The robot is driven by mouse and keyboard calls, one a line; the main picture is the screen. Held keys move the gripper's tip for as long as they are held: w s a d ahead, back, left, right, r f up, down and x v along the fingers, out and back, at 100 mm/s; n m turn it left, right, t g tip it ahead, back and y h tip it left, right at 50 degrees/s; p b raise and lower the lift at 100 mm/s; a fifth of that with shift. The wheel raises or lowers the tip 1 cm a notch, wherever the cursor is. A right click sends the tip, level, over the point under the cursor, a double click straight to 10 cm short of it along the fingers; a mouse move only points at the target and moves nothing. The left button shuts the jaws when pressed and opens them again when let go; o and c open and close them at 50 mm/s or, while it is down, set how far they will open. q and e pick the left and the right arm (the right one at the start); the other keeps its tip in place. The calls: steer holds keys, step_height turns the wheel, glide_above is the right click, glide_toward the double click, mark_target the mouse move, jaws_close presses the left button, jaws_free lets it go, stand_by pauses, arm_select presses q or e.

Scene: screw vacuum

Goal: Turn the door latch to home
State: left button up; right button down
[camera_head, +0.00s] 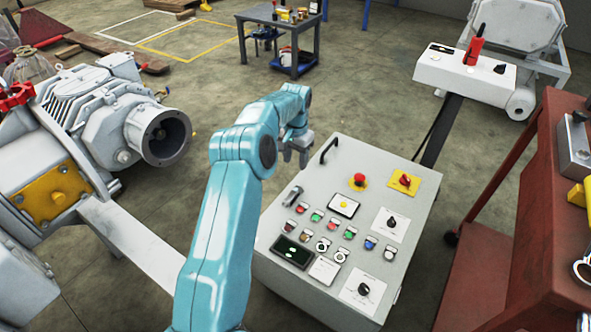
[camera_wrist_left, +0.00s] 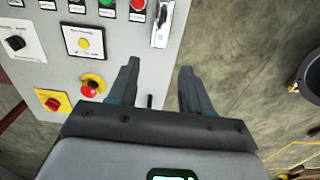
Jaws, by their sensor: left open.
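The door latch (camera_head: 292,196) is a small silver handle near the left edge of the light grey control cabinet's face (camera_head: 325,170). It also shows at the top of the left wrist view (camera_wrist_left: 160,24), beyond the fingertips. My left gripper (camera_head: 295,158) is over the cabinet's upper left edge in the head view, apart from the latch. In the left wrist view its two dark fingers (camera_wrist_left: 160,68) are spread with nothing held between them. A dark part of the cabinet's black handle (camera_head: 328,150) shows between the fingers there. My right gripper is out of view.
The cabinet face carries a red emergency button (camera_head: 359,180), a yellow-backed red switch (camera_head: 403,181), several coloured buttons and black knobs. A grey pump (camera_head: 110,125) stands at left. A red cart (camera_head: 490,220) stands at right.

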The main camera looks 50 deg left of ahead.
arm_select(q)
steer(key=shift+r+p, duration=0.35)
steer(key=shift+r, duration=1.55)
